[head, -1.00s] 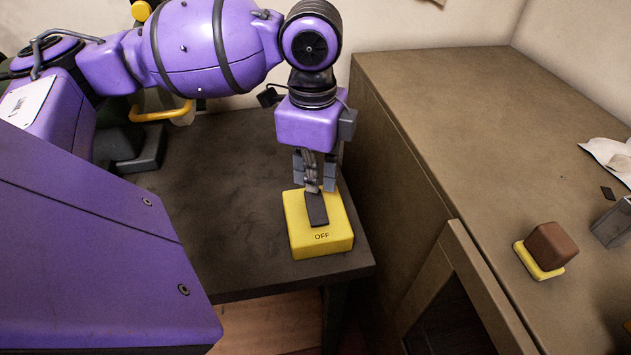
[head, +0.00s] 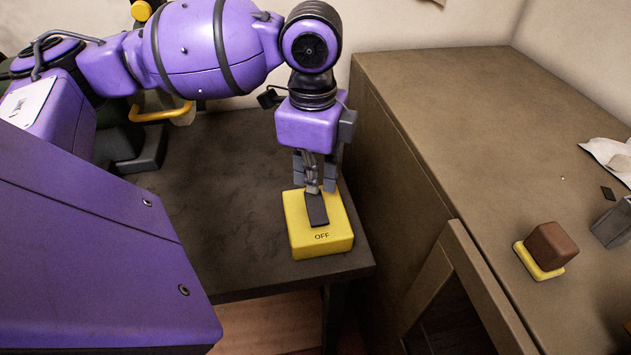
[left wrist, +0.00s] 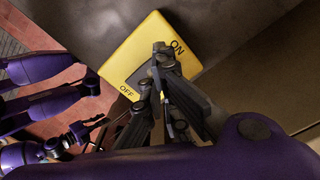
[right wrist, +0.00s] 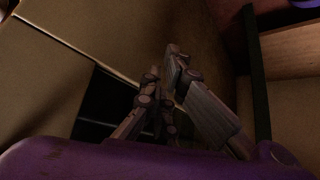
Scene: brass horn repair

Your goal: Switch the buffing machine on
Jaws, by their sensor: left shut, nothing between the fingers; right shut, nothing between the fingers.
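A yellow switch box (head: 338,238) sits on the near right corner of the dark table. Its dark rocker (head: 318,211) has OFF marked at the near end. The left wrist view shows the same box (left wrist: 119,63) with ON at the far end. My left gripper (head: 314,190) points down, shut and empty, with its fingertips at the ON end of the rocker. I cannot tell whether they touch it, and they hide part of the rocker. My right gripper (right wrist: 174,55) is shut and empty in its wrist view, and out of the head view.
The dark table (head: 225,180) has bare room left of the box. A brown cabinet (head: 440,110) stands close on the right. On it are a brown block on a yellow base (head: 551,246), a grey object (head: 613,225) and a white cloth (head: 610,160). A yellow handle (head: 160,113) shows behind my left arm.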

